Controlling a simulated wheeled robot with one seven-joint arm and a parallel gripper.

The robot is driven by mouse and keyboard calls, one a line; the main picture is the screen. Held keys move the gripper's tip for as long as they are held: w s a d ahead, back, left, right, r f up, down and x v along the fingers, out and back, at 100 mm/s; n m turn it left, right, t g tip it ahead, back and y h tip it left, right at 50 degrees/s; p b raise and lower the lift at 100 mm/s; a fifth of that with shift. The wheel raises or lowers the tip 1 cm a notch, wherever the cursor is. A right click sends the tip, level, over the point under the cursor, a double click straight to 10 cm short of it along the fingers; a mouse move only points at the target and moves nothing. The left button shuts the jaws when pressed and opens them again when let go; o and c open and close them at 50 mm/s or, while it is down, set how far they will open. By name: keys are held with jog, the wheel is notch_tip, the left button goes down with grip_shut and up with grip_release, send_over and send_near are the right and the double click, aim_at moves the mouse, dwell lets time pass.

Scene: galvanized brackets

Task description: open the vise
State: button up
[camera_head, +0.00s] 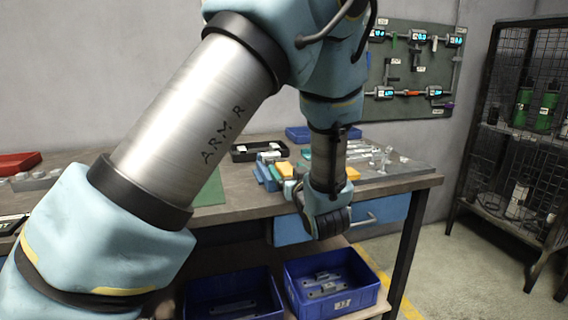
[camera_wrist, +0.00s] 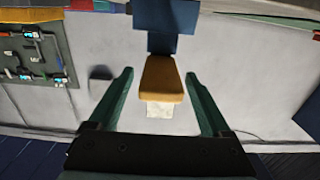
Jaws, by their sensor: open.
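My gripper (camera_wrist: 158,76) is open in the wrist view, with its two dark green fingers spread apart. A yellow-orange block (camera_wrist: 162,80) shows in the gap between the fingers, touching neither in the picture. A dark blue part (camera_wrist: 173,17) is above the block and a pale piece (camera_wrist: 160,109) is below it. I cannot tell how far the block is from the fingertips. In the head view my arm hides part of the bench, and my fingers are not clear there. I cannot make out the vise for certain in either view.
The workbench (camera_head: 408,181) holds blue and orange items (camera_head: 268,175), a black tray (camera_head: 250,151) and metal parts. Blue bins (camera_head: 335,285) stand below it. A tool board (camera_head: 412,70) hangs on the wall. A wire-mesh rack (camera_head: 520,150) stands at right.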

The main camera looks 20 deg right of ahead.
aim_at(282, 162)
jog(key=shift+w+d, duration=0.15)
jog(key=shift+w, duration=1.45)
grip_shut()
